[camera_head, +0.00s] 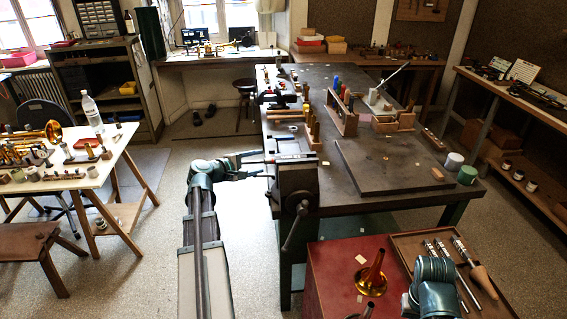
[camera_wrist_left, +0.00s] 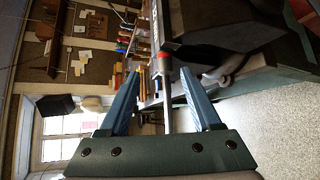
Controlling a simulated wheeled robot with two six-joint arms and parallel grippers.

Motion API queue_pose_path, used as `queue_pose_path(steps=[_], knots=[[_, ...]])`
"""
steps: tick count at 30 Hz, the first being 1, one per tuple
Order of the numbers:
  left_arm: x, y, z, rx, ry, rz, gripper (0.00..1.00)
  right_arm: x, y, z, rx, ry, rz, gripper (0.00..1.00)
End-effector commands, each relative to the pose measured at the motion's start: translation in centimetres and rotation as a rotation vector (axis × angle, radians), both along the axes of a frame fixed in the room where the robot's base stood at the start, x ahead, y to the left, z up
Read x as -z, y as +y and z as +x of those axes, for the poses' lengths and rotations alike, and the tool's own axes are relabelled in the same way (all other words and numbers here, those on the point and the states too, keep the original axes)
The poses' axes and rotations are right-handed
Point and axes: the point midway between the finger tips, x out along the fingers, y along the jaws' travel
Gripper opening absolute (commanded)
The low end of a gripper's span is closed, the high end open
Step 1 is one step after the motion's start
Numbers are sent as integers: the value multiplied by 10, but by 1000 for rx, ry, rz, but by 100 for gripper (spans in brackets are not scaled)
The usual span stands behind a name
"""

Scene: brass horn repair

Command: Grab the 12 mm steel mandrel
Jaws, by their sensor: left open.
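A slim steel rod with a red band (camera_wrist_left: 166,105), which looks like the mandrel, runs between the two fingers of my left gripper (camera_wrist_left: 160,76) in the left wrist view. The fingers stand apart on either side of it. I cannot read its size. In the head view my left gripper (camera_head: 264,163) is open at the left side of the bench vise (camera_head: 296,180), level with its jaws. The rod is too small there to make out well. My right arm shows at the bottom right, but its gripper is out of view.
The vise handle (camera_head: 295,225) hangs down in front. The dark workbench (camera_head: 385,165) carries wooden racks and small parts. A tray (camera_head: 408,247) with several metal tools and a red cabinet top (camera_head: 330,262) with a brass bell (camera_head: 371,282) lie nearer. Open floor lies left of the bench.

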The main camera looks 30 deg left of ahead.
Motion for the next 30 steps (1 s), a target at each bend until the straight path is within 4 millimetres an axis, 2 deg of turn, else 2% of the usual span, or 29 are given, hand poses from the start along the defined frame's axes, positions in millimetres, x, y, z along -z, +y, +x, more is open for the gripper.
queue_pose_path(steps=[8,12,16,23,26,30], knots=[[8,-4,11,2,0,0,65,8,0,0,0,0,0,0],[20,-11,28,3,1,0,65,19,0,0,0,0,0,0],[23,-13,44,2,1,1,65,23,0,0,0,0,0,0],[22,-14,46,0,1,0,65,22,0,0,0,0,0,0],[22,-14,46,0,1,0,50,22,0,0,0,0,0,0],[22,-13,45,0,1,0,25,22,0,0,0,0,0,0]])
